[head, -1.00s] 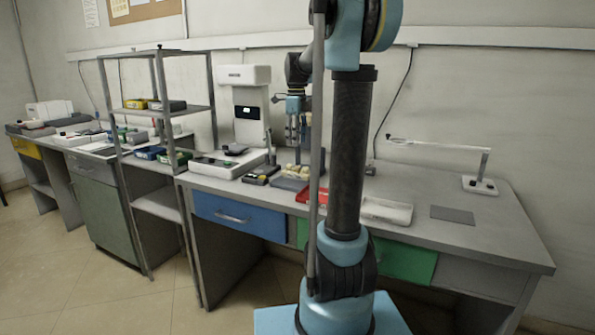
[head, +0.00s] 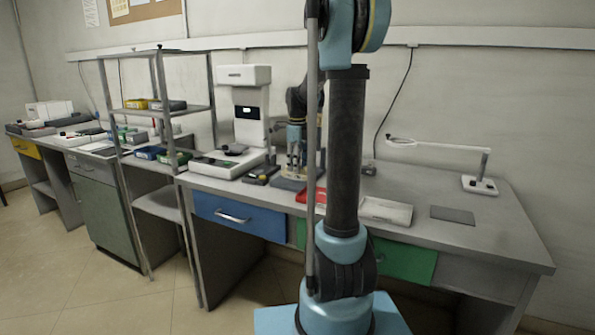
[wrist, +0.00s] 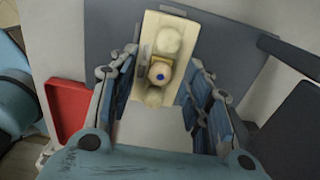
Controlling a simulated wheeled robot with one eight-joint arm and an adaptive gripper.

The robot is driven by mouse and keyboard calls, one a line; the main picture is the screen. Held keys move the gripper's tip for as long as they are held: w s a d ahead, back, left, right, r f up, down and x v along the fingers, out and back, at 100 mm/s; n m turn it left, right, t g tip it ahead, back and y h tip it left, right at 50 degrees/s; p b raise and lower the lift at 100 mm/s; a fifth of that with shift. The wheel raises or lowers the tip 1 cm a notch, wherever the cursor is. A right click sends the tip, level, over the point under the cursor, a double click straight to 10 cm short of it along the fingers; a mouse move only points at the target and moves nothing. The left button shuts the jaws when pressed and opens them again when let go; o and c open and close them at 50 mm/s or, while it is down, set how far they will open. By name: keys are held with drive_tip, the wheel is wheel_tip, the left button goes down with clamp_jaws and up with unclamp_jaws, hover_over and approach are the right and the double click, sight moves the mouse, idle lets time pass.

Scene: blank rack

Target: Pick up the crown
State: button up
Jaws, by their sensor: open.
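In the wrist view a cream block (wrist: 177,40) lies between the fingers of my gripper (wrist: 162,72). It carries rounded pale pieces in a row. The middle piece, a small whitish cap with a blue dot (wrist: 160,75), looks like the crown, though I cannot be sure. My gripper is open, with one finger on each side of the block, and holds nothing. In the head view my gripper (head: 296,172) is low over the bench, and the block and crown cannot be made out there.
A red tray (wrist: 68,115) lies left of the block, on a bench with a dark grey mat (wrist: 105,35). In the head view a white tray (head: 386,211) and a lamp (head: 480,185) stand to the right. A white machine (head: 247,125) stands left of my gripper.

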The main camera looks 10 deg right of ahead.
drive_tip(key=shift+c, duration=0.6)
drive_tip(key=c, duration=0.7)
